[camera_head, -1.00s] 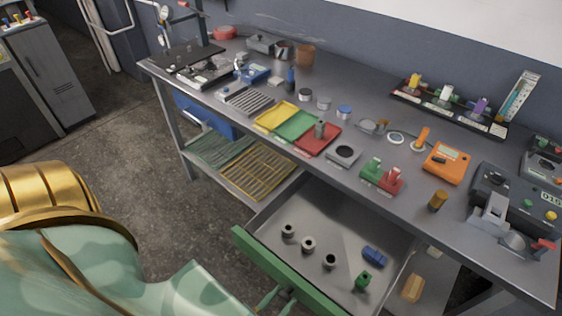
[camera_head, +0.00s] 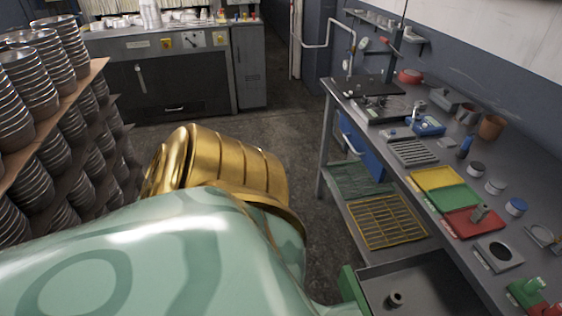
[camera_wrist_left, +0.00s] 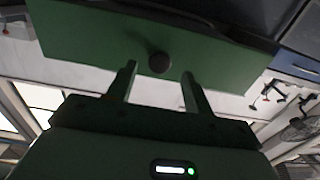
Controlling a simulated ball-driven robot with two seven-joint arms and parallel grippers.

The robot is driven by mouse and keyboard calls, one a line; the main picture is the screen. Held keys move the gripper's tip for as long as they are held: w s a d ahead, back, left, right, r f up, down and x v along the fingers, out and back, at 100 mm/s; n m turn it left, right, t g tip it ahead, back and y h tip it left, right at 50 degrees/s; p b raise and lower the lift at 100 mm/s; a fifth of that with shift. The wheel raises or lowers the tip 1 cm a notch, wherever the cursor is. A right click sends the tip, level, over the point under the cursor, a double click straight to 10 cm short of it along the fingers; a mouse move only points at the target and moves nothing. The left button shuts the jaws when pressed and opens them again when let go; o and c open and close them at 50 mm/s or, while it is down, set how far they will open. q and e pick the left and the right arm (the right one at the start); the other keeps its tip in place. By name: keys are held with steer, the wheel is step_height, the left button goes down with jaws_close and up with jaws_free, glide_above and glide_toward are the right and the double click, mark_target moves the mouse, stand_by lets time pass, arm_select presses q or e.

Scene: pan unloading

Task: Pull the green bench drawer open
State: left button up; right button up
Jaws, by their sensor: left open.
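The green bench drawer (camera_head: 350,288) is at the lower edge of the head view. It is pulled out from under the bench, with its grey inside showing and a small dark-topped part (camera_head: 395,299) in it. The rest of the drawer is cut off. In the left wrist view, the green drawer front (camera_wrist_left: 95,40) fills the top, with a dark round knob (camera_wrist_left: 159,63) on it. My left gripper (camera_wrist_left: 158,73) is open, its fingers on either side below the knob, with no contact visible. My right gripper is in neither view.
The grey bench holds yellow (camera_head: 437,178), green and red (camera_head: 473,221) trays and other small items. A lower shelf carries a yellow rack (camera_head: 385,221). Stacked metal pans (camera_head: 30,195) stand at left. Bare floor (camera_head: 290,130) lies between.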

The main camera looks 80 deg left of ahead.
arm_select(q)
steer(key=s+b, duration=0.1)
steer(key=s, duration=1.1)
steer(key=shift+s+a, duration=0.2)
